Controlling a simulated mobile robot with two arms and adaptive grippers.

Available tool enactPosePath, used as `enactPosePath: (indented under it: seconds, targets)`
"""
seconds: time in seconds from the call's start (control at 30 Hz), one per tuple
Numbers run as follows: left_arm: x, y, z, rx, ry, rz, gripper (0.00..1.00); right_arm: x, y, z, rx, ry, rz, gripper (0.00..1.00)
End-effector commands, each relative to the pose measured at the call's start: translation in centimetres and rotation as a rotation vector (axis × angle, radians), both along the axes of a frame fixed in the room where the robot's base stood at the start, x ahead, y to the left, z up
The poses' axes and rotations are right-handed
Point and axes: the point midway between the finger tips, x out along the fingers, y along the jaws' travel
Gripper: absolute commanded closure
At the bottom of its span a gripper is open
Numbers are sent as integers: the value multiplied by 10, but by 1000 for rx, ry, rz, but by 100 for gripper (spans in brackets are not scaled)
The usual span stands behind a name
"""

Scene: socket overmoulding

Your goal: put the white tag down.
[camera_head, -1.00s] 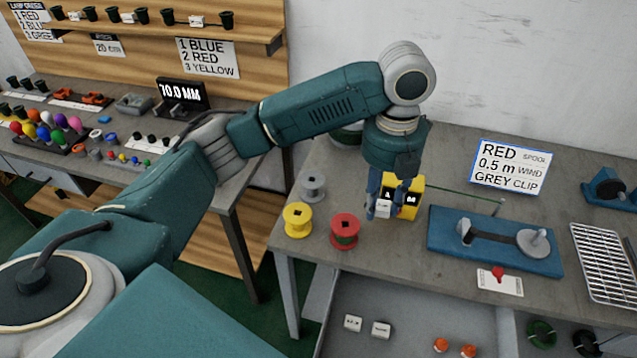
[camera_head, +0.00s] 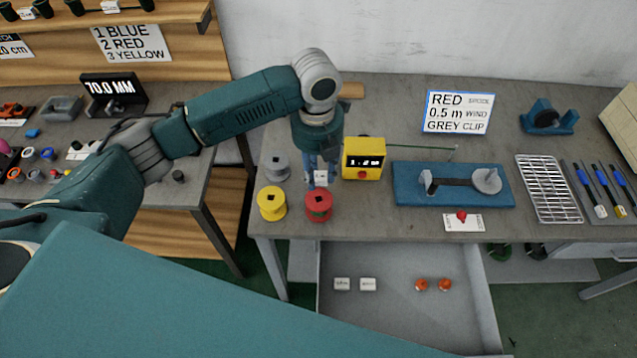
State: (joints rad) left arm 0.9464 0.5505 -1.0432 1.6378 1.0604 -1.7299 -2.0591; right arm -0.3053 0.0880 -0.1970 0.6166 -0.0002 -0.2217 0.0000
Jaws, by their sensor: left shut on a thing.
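My left gripper (camera_head: 319,174) points down over the grey bench, just behind the red spool and left of the yellow box. It is shut on the white tag (camera_head: 320,179), a small pale block with dark marks on its face. I cannot tell whether the tag touches the bench or the red spool (camera_head: 319,206). Two other white tags (camera_head: 342,284) (camera_head: 368,284) lie in the open drawer (camera_head: 400,320) below. My right gripper does not show.
A yellow spool (camera_head: 271,203) and a grey spool (camera_head: 276,167) stand left of the red one. The yellow box with a display (camera_head: 363,158) stands close on the right. Further right are a blue winding fixture (camera_head: 455,195) and a wire rack (camera_head: 549,188). A sign (camera_head: 458,112) stands behind.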

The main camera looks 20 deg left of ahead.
Motion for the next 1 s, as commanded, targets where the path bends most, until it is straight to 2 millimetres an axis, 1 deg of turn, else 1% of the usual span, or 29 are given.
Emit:
enactPosePath:
  seconds: [0.03, 0.1, 0.27, 0.4, 0.5, 0.6, 0.77, 1.0]
  targets:
    - [-1, 0, -7, 0, 3, 0, 82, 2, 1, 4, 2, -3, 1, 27]
    - [-1, 0, -15, 1, 1, -1, 82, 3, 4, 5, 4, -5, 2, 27]
    - [-1, 0, -29, 0, 3, -1, 82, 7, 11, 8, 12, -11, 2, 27]
    - [-1, 0, -51, 0, 4, 0, 82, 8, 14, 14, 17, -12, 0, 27]
    - [0, -1, -61, 0, 1, -1, 82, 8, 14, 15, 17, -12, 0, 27]
    - [0, -1, -65, -1, 0, -1, 82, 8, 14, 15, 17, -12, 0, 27]
    - [0, -1, -65, -1, -1, -1, 82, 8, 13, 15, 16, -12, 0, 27]
    - [0, -1, -71, -1, 0, -1, 82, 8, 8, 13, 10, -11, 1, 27]
